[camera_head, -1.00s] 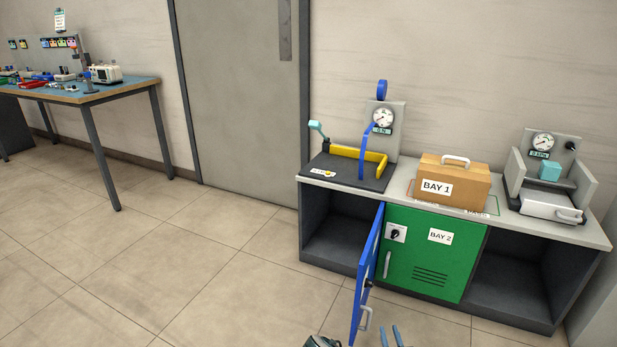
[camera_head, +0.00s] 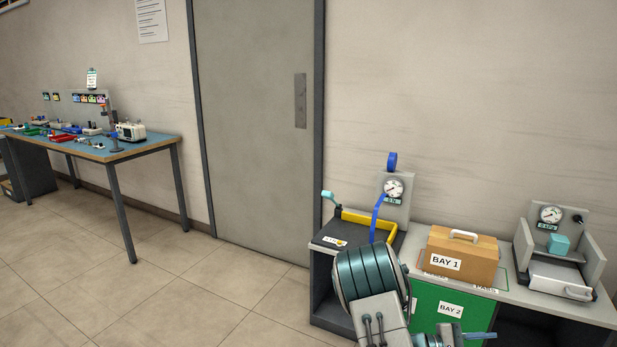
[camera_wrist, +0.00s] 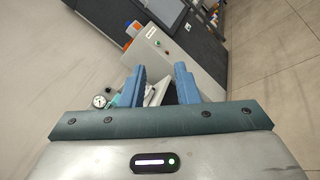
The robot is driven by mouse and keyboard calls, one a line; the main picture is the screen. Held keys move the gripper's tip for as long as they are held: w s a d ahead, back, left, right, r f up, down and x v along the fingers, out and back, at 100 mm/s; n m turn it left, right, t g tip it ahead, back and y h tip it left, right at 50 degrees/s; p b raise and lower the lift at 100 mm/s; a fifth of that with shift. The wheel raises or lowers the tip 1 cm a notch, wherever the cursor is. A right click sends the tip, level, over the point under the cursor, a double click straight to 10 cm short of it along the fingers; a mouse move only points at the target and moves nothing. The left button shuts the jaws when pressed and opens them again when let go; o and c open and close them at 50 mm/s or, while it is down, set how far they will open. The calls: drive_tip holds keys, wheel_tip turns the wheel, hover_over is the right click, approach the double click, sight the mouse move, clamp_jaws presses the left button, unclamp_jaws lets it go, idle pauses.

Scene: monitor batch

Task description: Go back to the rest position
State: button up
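My gripper (camera_wrist: 160,75) shows in the wrist view with its two blue fingers apart and nothing held between them. In the head view one blue finger (camera_head: 481,336) shows at the lower edge, in front of the green BAY 2 door (camera_head: 452,300). My arm covers part of that door and the area where the blue door stood. The brown BAY 1 case (camera_head: 470,257) stands on the counter (camera_head: 415,240), apart from my gripper.
A gauge fixture with a yellow bar (camera_head: 367,222) stands on the counter's left. Another gauge fixture (camera_head: 555,245) stands on its right. A blue-topped workbench (camera_head: 150,148) with several items is at the far left. Open floor (camera_head: 160,290) lies between.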

drive_tip(key=s+a+r+m+t+y+p, duration=0.1)
drive_tip(key=s+a+r+m+y+p, duration=0.1)
drive_tip(key=s+a+r+y+p, duration=0.3)
drive_tip(key=s+a+r+m+t+y+p, duration=0.2)
drive_tip(key=s+a+r+y+p, duration=0.4)
drive_tip(key=a+r, duration=0.6)
drive_tip(key=s+a+r+m+t+y+p, duration=0.1)
drive_tip(key=s+a+r+m+y+p, duration=0.3)
drive_tip(key=r, duration=0.9)
drive_tip(key=s+a+y+p, duration=0.1)
drive_tip(key=s+a+y, duration=0.2)
drive_tip(key=a+y, duration=0.1)
drive_tip(key=shift+s+a+r+p, duration=0.2)
drive_tip(key=shift+r+p, duration=0.05)
drive_tip(key=shift+p, duration=0.05)
drive_tip(key=shift+a, duration=0.15)
